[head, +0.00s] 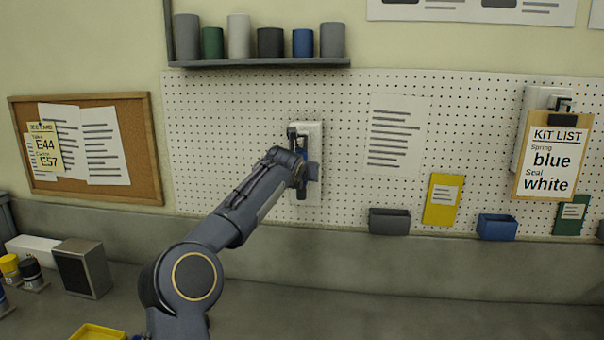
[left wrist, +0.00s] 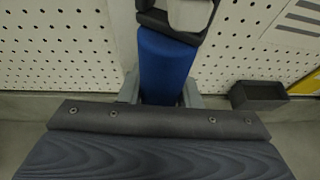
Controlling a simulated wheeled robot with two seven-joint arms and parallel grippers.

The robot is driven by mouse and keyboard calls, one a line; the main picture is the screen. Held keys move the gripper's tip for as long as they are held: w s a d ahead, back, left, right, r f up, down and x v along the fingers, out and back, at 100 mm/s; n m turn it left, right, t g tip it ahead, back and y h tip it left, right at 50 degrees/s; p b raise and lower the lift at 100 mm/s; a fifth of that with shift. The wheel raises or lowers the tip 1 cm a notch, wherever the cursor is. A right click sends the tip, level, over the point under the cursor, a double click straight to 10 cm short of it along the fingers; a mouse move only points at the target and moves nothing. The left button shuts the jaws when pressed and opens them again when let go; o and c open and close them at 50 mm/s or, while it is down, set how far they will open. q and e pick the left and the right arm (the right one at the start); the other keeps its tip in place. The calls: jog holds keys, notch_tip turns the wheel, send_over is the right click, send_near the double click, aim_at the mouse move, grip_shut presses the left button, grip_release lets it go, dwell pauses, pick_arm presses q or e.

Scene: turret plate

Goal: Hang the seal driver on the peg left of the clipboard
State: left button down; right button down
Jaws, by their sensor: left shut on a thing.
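The seal driver (left wrist: 168,68) shows in the left wrist view as a blue handle with a dark loop at its top. My left gripper (head: 302,155) is shut on the blue handle, in front of a white backing plate (head: 314,133) on the pegboard. The gripper's fingers show on both sides of the handle in the left wrist view (left wrist: 160,95). In the head view the gripper hides most of the driver. I cannot tell whether the loop is around a peg. The clipboard (head: 552,160), reading "KIT LIST", hangs to the right. My right gripper is not in view.
The pegboard (head: 240,120) also holds a paper sheet (head: 397,135), a grey bin (head: 389,221), a yellow card (head: 442,199) and a blue bin (head: 497,227). A shelf (head: 260,63) with several cups is above. A corkboard (head: 150,150) is at left.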

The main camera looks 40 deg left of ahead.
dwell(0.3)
pick_arm(q)
jog(key=c, duration=1)
grip_release()
jog(key=shift+o, duration=0.2)
jog(key=shift+s+d, duration=0.1)
jog(key=shift+s, duration=0.1)
jog(key=s+d+n+h+b, duration=0.25)
jog(key=s+d+n, duration=0.25)
jog(key=s+d, duration=0.6)
jog(key=s+d+f+n+g+h, duration=0.2)
jog(key=s+d+f+n, duration=0.5)
jog(key=s+f+n, duration=0.2)
jog(key=s+d+f+n+g+h+b, duration=0.1)
jog(key=s+d+f+n+g+h, duration=0.1)
jog(key=s+d+f+n, duration=0.5)
jog(key=s+d+f+n+g+h+b, duration=0.1)
jog(key=s+d+f+n+g+h, duration=0.1)
jog(key=s+d+f+n, duration=0.6)
jog(key=s+f+n+h, duration=0.1)
jog(key=s+f+n, duration=0.2)
jog(key=s, duration=0.4)
jog(key=shift+f+n, duration=0.3)
jog(key=shift+f, duration=0.55)
